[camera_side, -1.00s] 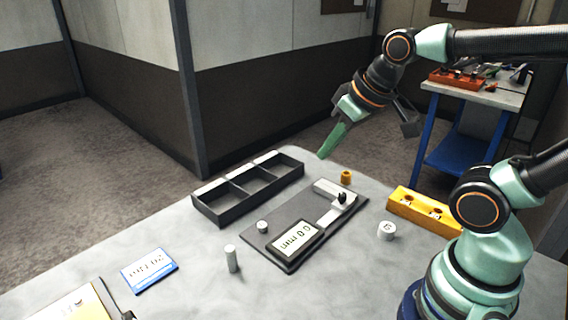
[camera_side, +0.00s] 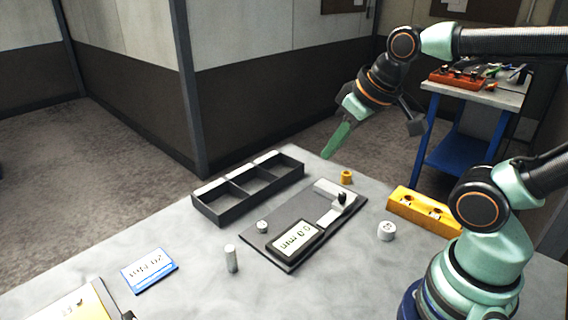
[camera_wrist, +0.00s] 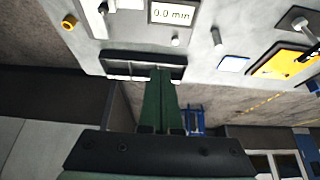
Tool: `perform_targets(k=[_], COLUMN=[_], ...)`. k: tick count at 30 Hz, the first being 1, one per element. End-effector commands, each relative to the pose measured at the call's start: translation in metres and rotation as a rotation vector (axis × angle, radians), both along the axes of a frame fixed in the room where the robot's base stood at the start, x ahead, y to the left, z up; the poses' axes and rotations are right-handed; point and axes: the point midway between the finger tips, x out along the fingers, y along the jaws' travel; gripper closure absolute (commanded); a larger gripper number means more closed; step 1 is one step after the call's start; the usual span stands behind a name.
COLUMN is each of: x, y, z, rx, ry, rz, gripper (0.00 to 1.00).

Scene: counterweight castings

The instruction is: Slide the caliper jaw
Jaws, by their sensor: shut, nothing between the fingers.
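The caliper is a dark plate (camera_side: 270,231) lying on the grey table, with a light sliding jaw (camera_side: 333,214) that carries a dark knob (camera_side: 342,197). Its display (camera_side: 295,240) reads 0.0 mm; in the wrist view the display (camera_wrist: 172,14) also reads 0.0 mm. My gripper (camera_side: 327,155) is in the air above the table's far edge, up and behind the caliper, apart from it. Its green fingers are together and empty, and in the wrist view the gripper (camera_wrist: 161,72) points toward the three-compartment tray.
A dark three-compartment tray (camera_side: 222,212) stands left of the caliper. Around it are an orange ring (camera_side: 346,177), a yellow block with holes (camera_side: 424,212), a white round weight (camera_side: 386,231), a white cylinder (camera_side: 231,259), a small grey cylinder (camera_side: 262,227) and a blue-edged card (camera_side: 149,270).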

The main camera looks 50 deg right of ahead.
Motion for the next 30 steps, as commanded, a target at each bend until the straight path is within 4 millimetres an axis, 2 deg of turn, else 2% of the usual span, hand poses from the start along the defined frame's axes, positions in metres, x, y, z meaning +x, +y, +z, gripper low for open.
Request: perform_targets(k=[1,5,6,10,14,24,30], x=[0.0,0.002,0.003,0.012,0.024,0.042,0.043], y=[0.0,-0.003,-0.005,-0.022,-0.048,-0.118,-0.137], z=[0.0,0.0,-0.001,-0.007,-0.017,-0.06,-0.074], rx=[0.0,-0.001,-0.002,-0.007,-0.005,0.042,0.063], ry=[0.0,0.01,0.021,0.092,0.194,0.427,0.485], rz=[0.0,-0.006,-0.013,-0.053,-0.108,-0.227,-0.253], gripper=[1.0,0.5,0.43,0.43,0.43,0.43,0.43])
